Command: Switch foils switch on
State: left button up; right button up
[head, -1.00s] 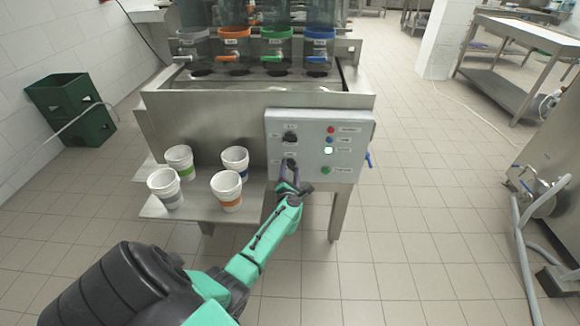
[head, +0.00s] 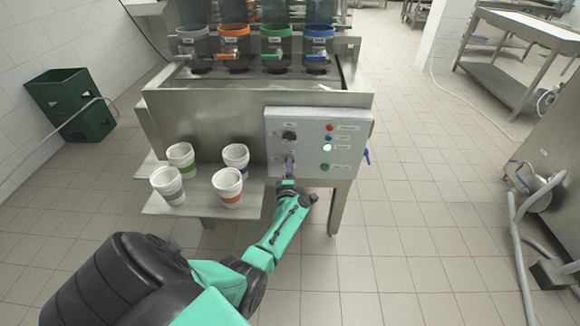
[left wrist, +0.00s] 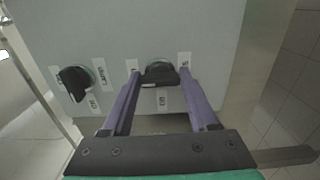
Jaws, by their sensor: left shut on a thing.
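The control panel (head: 305,165) on the front of the machine has an upper black knob (head: 289,135) and a lower one. The lower knob (left wrist: 160,73) shows in the left wrist view between the purple fingers of my left gripper (left wrist: 160,75), which is shut on it. In the head view my left gripper (head: 290,166) covers this knob. The other knob (left wrist: 75,82), marked LAMP, is at the left in the wrist view. A lamp (head: 327,147) on the panel glows green-white. My right gripper is not in view.
Several white cups with coloured bands, such as the orange one (head: 228,187), stand on the metal shelf (head: 200,210) left of my arm. A blue-handled part (head: 367,156) sticks out right of the panel.

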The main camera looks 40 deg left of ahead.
pick_arm(q)
jog(key=shift+f+m, duration=0.1)
jog(key=shift+m, duration=0.2)
jog(key=o, duration=1.4)
jog(key=p+v, duration=0.3)
jog(key=v, duration=1.1)
jog(key=shift+s+d, duration=0.25)
